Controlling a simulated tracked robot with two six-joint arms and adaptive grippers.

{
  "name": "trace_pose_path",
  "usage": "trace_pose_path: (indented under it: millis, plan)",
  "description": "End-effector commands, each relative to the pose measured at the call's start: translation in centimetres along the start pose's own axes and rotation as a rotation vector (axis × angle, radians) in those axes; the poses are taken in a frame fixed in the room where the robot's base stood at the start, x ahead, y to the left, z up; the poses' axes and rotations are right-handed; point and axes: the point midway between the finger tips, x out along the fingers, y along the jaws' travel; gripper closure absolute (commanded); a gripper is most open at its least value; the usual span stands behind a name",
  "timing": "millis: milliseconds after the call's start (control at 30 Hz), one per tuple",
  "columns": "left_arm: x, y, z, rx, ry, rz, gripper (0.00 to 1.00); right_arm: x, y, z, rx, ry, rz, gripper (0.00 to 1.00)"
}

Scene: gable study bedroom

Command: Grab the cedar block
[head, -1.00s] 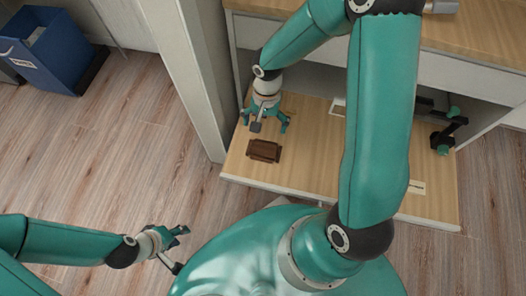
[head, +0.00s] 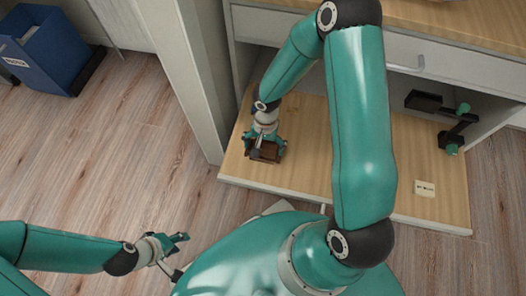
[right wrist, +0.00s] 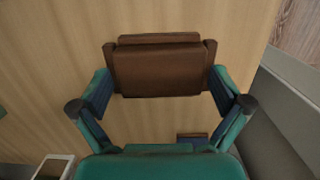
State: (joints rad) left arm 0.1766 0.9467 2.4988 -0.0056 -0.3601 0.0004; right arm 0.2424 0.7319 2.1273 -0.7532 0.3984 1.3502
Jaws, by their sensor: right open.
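The cedar block (head: 266,156) is a dark brown block lying on the left part of the pale wooden shelf board (head: 310,180). It also shows in the right wrist view (right wrist: 158,68), in the upper middle. My right gripper (head: 265,147) is right over the block and partly hides it in the head view. In the right wrist view its open fingers (right wrist: 160,84) stand at the block's left and right ends; whether they touch it I cannot tell. My left gripper (head: 180,255) is open and empty above the floor at the lower left, far from the block.
A light post (head: 195,90) stands just left of the board, and a drawer front (head: 450,75) is above it. A black item with green ends (head: 450,125) and a small card (head: 425,188) are on the right. A blue bin (head: 45,48) stands at the upper left.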

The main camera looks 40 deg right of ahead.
Motion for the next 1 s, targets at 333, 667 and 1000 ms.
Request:
trace_pose_path:
  millis: [333,667,1000]
  plan:
    - [0.0,0.0,0.0,0.000,0.000,0.000,0.60,0.0,0.0,0.0,0.000,0.000,0.000,0.20]
    - [0.0,0.0,0.0,0.000,0.000,0.000,0.60,0.0,-0.1,0.0,0.000,0.000,0.000,0.45]
    - [-0.8,0.3,0.0,0.000,0.000,0.000,0.60,-1.6,-0.1,0.2,0.000,0.002,0.000,0.45]
